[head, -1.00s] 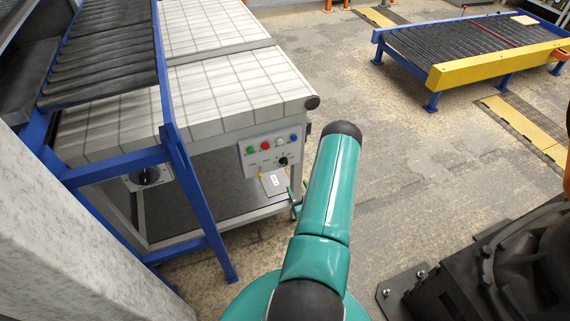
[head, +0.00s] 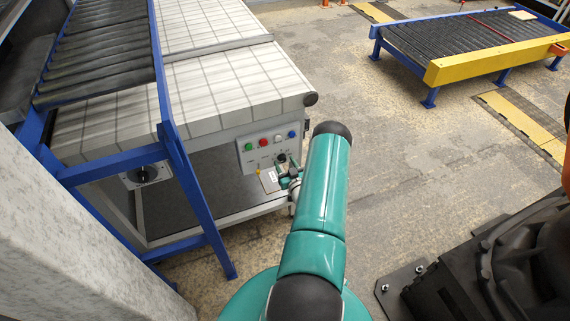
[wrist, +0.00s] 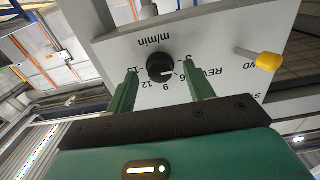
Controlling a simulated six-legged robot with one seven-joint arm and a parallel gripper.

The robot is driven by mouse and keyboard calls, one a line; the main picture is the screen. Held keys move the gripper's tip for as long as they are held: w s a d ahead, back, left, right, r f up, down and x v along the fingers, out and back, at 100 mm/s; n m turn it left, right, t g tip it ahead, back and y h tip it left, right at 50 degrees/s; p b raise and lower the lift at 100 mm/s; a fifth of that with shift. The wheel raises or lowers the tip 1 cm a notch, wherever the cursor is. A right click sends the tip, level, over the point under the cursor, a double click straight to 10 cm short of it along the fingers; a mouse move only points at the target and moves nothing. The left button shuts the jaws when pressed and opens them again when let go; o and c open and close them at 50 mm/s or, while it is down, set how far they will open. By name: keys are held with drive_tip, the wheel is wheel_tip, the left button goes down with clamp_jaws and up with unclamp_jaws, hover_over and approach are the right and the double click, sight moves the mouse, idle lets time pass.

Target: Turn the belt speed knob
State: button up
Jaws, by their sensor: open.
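The belt speed knob (wrist: 161,67) is black and round, with a white pointer line and a printed scale marked m/min around it. It sits on the grey control panel (wrist: 225,40) of the belt machine. In the wrist view my gripper (wrist: 161,82) is open, with one green finger on each side of the knob's lower part. I cannot tell whether either finger touches it. In the head view my gripper (head: 287,169) is at the lower right of the panel (head: 247,158), and the knob (head: 281,158) shows just above the fingers.
A yellow-tipped lever (wrist: 268,61) sticks out of the panel to the right of the knob. A blue-framed roller conveyor (head: 168,110) stands at the left. The floor (head: 400,150) to the right is open.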

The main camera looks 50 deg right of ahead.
drive_tip(key=shift+w+d, duration=0.1)
drive_tip(key=shift+w, duration=0.1)
drive_tip(key=shift+c, duration=0.2)
drive_tip(key=c, duration=0.9)
drive_tip(key=shift+c, duration=0.2)
